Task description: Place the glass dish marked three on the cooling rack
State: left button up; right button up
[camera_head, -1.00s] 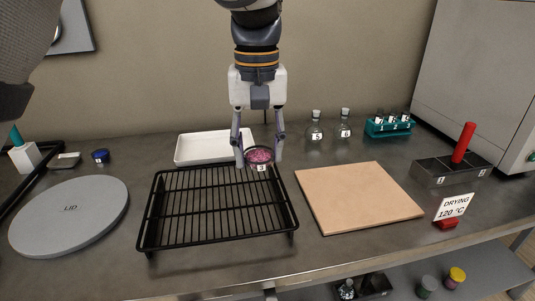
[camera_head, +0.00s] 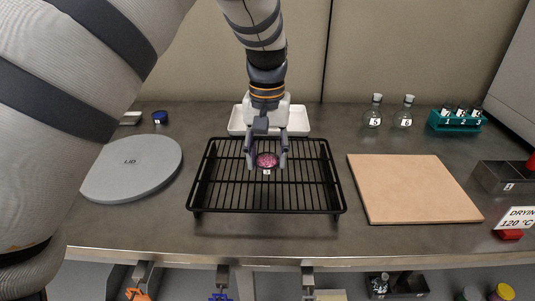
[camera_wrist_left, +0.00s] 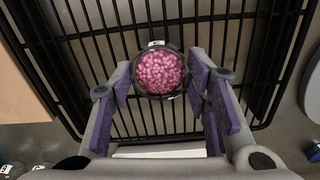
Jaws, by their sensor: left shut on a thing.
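The glass dish (camera_head: 266,160) is a small round dish with pink beads in it and a small white label, whose figure is too small to read surely. My left gripper (camera_head: 267,157) is shut on the dish, with a finger on each side. The black wire cooling rack (camera_head: 309,190) stands on the bench, and the dish is over its middle. In the left wrist view the dish (camera_wrist_left: 160,71) sits level between the purple finger pads, with the rack bars (camera_wrist_left: 110,40) behind it. I cannot tell whether it touches the bars. My right gripper is not in view.
A white tray (camera_head: 238,122) lies behind the rack. A grey lid (camera_head: 130,170) is to the left and a tan board (camera_head: 412,190) to the right. Stoppered flasks (camera_head: 373,114), a teal tube rack (camera_head: 457,123) and a drying sign (camera_head: 519,217) stand farther right.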

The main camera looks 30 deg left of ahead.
aim_at(267, 166)
pick_arm(q)
jog(key=shift+f, duration=0.15)
jog(key=o, duration=1.2)
jog(key=shift+c, duration=0.2)
notch_tip(267, 166, up, 12)
